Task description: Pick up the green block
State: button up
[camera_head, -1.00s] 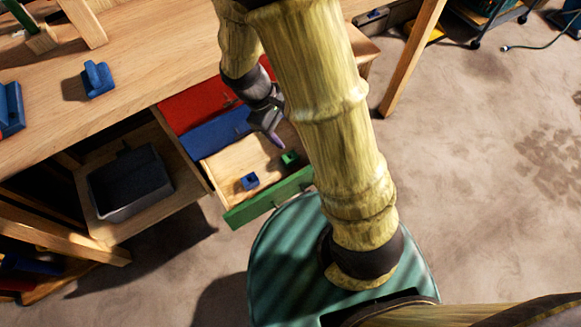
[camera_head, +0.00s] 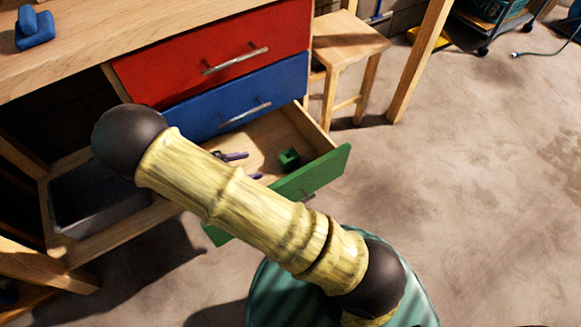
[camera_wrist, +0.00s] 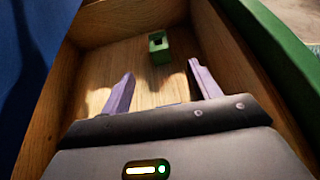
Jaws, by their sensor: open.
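The green block (camera_head: 289,159) lies on the floor of the open bottom drawer, which has a green front (camera_head: 318,178). In the wrist view the green block (camera_wrist: 158,47) has a dark opening and sits ahead of my fingertips, between their lines and apart from both. My gripper (camera_head: 246,166) is low in the drawer, left of the block in the head view. In the wrist view my gripper (camera_wrist: 162,82) is open, with purple fingers spread and nothing between them. My arm hides part of the drawer.
The drawer's wooden walls (camera_wrist: 225,40) stand close around my gripper. Shut red (camera_head: 225,50) and blue (camera_head: 240,98) drawers are above. A grey bin (camera_head: 95,200) is at left and a wooden stool (camera_head: 350,42) behind. Floor at right is clear.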

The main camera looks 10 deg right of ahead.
jog(key=shift+a+f+t, duration=0.3)
jog(key=shift+d, duration=0.15)
jog(key=b, duration=0.4)
send_near(294, 155)
jog(key=w+d+f, duration=0.1)
jog(key=d, duration=0.1)
jog(key=w+d+f, duration=0.1)
jog(key=d+f, duration=0.1)
jog(key=shift+w+f, duration=0.15)
jog(key=b+x, duration=0.3)
jog(key=x, duration=0.2)
jog(key=shift+d+f, duration=0.15)
jog(key=shift+d, duration=0.1)
jog(key=c, duration=1.1)
